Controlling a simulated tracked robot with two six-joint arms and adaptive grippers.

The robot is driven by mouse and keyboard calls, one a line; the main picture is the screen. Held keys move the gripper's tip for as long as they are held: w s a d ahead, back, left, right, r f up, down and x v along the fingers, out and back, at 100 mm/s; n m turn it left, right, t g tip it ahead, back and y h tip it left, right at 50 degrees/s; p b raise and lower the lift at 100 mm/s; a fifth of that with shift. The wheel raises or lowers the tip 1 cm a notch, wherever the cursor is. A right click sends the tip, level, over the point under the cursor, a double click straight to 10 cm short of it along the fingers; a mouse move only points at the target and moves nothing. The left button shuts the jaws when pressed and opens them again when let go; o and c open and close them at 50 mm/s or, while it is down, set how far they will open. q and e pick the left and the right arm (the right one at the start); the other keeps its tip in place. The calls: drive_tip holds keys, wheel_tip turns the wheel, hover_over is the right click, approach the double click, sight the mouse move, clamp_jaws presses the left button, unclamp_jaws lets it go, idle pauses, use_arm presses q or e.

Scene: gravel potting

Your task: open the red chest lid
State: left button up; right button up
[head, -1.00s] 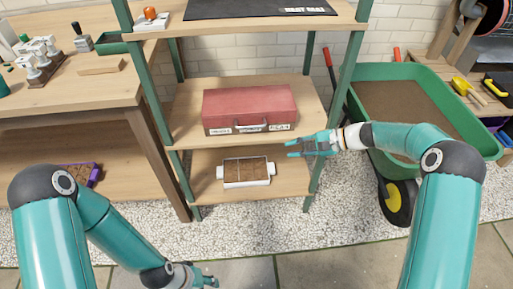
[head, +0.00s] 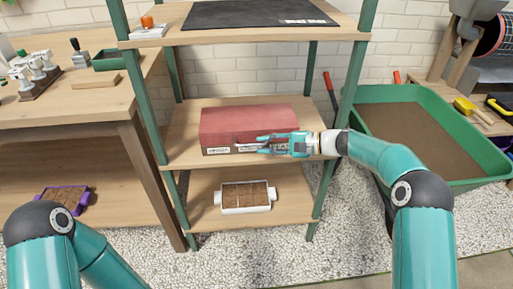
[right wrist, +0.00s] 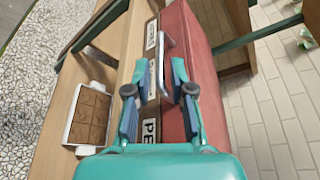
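The red chest (head: 248,120) sits on the middle shelf with its lid closed. Its front carries pale labels and a metal handle, mostly hidden behind my right gripper in the head view. My right gripper (head: 262,146) reaches in from the right along the chest's front. In the right wrist view, the open fingers (right wrist: 159,75) stand on either side of the grey handle (right wrist: 161,60), with gaps between. The red body of the chest (right wrist: 192,60) lies to the right there. My left gripper is out of view.
The shelf board (head: 180,155) has a bare strip in front of the chest. A white tray of soil (head: 245,209) stands on the shelf below. A green shelf post (head: 343,110) rises right of the chest.

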sight(255, 145)
drive_tip(key=x, duration=0.5)
drive_tip(key=shift+a+b, duration=0.1)
drive_tip(key=shift+b, duration=0.25)
clamp_jaws()
